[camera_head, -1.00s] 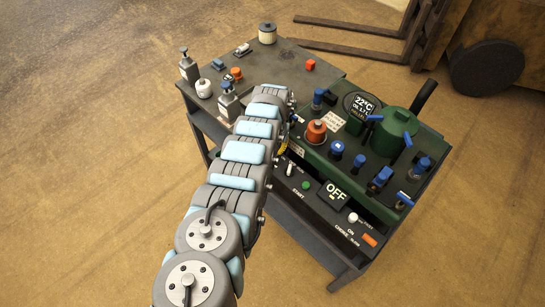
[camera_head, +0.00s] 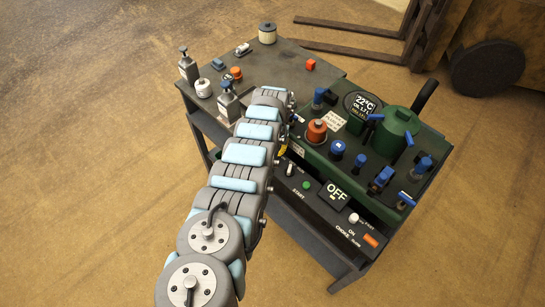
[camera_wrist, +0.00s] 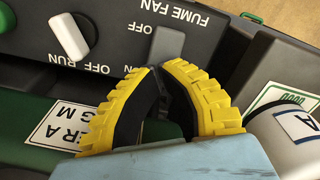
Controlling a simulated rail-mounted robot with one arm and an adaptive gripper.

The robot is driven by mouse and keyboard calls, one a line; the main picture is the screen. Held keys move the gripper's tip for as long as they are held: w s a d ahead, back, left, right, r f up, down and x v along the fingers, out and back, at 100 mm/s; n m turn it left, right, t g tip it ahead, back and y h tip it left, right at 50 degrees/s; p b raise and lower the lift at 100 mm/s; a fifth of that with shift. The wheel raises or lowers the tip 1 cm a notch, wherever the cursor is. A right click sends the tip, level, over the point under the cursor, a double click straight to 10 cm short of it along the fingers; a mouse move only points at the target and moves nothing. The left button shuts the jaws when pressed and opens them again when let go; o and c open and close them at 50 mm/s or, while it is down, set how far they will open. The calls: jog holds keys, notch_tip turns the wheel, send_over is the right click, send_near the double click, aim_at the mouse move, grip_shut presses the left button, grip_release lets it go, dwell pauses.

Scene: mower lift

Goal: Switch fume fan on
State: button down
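The fume fan label (camera_wrist: 170,12) shows upside down on the dark control panel (camera_wrist: 205,45) in the wrist view. An OFF mark (camera_wrist: 141,30) is printed near it. My gripper (camera_wrist: 159,70) has yellow ribbed, black-backed fingers whose tips come close together at the panel.
A white selector knob (camera_wrist: 72,36) marked OFF and RUN stands beside my gripper. A white cylinder (camera_wrist: 288,138) is close on the right. In the head view, the display (camera_head: 336,194) reads OFF, near a green start button (camera_head: 306,185). Blue-handled valves and a green tank (camera_head: 396,130) crowd the cart.

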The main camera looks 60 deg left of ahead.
jog(key=shift+f+b, duration=0.35)
jog(key=shift+f, duration=0.1)
jog(key=shift+r, duration=0.15)
jog(key=shift+r+p, duration=3.45)
jog(key=shift+p, duration=0.25)
